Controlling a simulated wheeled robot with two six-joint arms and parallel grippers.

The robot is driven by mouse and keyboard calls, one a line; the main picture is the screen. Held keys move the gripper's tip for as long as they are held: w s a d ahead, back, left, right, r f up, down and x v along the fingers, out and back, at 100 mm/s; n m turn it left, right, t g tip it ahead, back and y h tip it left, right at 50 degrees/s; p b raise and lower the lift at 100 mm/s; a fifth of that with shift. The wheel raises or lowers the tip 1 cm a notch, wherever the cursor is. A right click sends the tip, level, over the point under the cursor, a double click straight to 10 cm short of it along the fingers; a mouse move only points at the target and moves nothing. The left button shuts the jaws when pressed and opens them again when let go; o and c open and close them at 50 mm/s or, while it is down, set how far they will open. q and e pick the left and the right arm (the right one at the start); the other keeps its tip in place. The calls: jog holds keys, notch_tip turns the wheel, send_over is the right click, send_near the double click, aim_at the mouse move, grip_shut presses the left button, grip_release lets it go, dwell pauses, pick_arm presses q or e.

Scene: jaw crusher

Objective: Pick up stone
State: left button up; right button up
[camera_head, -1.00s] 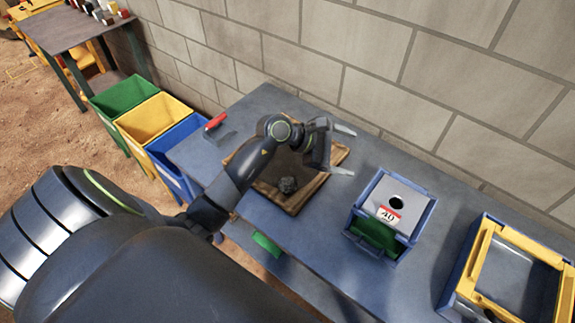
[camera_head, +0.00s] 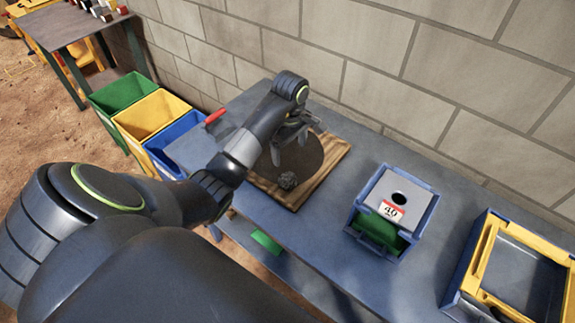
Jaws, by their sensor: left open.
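A small rough grey stone (camera_head: 288,180) lies on a dark round area of a wooden board (camera_head: 325,178) on the blue-grey table. My left arm comes in from the left and reaches over the board's left part. My left gripper (camera_head: 290,142) is open and empty, above the board and behind the stone in the picture, apart from it. My arm link hides the board's left edge. My right gripper is not in view.
A blue box with a grey holed lid marked 40 (camera_head: 410,185) stands right of the board. A yellow-framed blue tray (camera_head: 480,255) is at far right. Green (camera_head: 120,95), yellow (camera_head: 148,115) and blue (camera_head: 180,130) bins stand left. A block wall (camera_head: 400,70) rises behind.

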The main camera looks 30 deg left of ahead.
aim_at(288, 176)
pick_arm(q)
notch_tip(288, 176, down, 10)
jog(key=b, duration=0.9)
jog(key=shift+f, duration=0.25)
jog(key=shift+a+f, duration=0.2)
jog(key=shift+f, duration=0.95)
jog(key=shift+a+f, duration=0.15)
jog(key=shift+f, duration=1)
jog(key=shift+c, duration=0.3)
jog(key=c, duration=1.2)
